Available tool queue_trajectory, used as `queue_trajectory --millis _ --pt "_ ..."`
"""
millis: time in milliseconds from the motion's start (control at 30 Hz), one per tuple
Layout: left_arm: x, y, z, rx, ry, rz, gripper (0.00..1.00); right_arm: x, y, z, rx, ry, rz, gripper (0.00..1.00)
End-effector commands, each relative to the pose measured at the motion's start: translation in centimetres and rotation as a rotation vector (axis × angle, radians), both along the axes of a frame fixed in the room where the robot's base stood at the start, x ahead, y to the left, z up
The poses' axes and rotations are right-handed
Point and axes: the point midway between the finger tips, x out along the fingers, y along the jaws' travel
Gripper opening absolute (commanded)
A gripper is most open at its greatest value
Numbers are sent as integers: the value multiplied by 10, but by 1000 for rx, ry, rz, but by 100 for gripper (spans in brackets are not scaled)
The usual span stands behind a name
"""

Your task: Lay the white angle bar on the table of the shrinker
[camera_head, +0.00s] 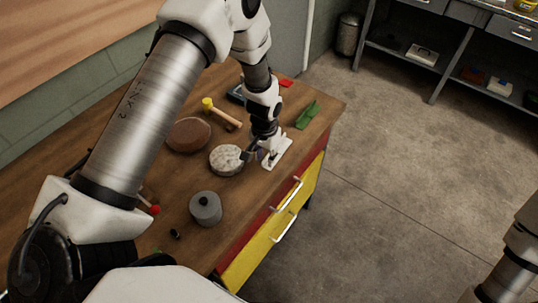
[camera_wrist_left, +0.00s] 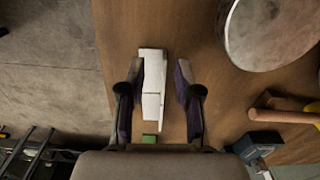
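The white angle bar (camera_head: 281,151) lies on the wooden workbench (camera_head: 262,189) near its right edge. It also shows in the left wrist view (camera_wrist_left: 152,85), lengthwise between the two fingers. My left gripper (camera_head: 261,151) is at the bar in the head view and partly covers it. In the left wrist view my left gripper (camera_wrist_left: 159,82) is open, with one finger on each side of the bar. The left finger is close to the bar, and a gap shows at the right finger. My right gripper is out of view. I cannot make out a shrinker.
On the workbench are a round pale pad (camera_head: 226,160), a brown round pad (camera_head: 188,135), a grey lidded cylinder (camera_head: 206,208), a yellow-headed mallet (camera_head: 222,114) and a green piece (camera_head: 307,115). Open concrete floor (camera_head: 400,170) lies right of it. Shelving (camera_head: 440,70) stands behind.

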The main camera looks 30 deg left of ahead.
Motion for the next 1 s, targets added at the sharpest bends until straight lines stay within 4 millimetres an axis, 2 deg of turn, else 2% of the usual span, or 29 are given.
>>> queue_trajectory --millis 100,267,300,367,400,833,1000 --pt "0 0 -11 0 0 0 33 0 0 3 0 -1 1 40" --pt "0 0 -12 0 -1 0 33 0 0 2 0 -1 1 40" --pt "0 0 -12 0 -1 1 28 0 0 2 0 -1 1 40" --pt "0 0 -12 0 -1 1 7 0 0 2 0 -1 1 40" --pt "0 0 -12 0 -1 1 0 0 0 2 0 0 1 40" --pt "0 0 -11 0 -1 1 0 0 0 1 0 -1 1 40" --pt "0 0 -2 0 -2 1 0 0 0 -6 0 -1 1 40"
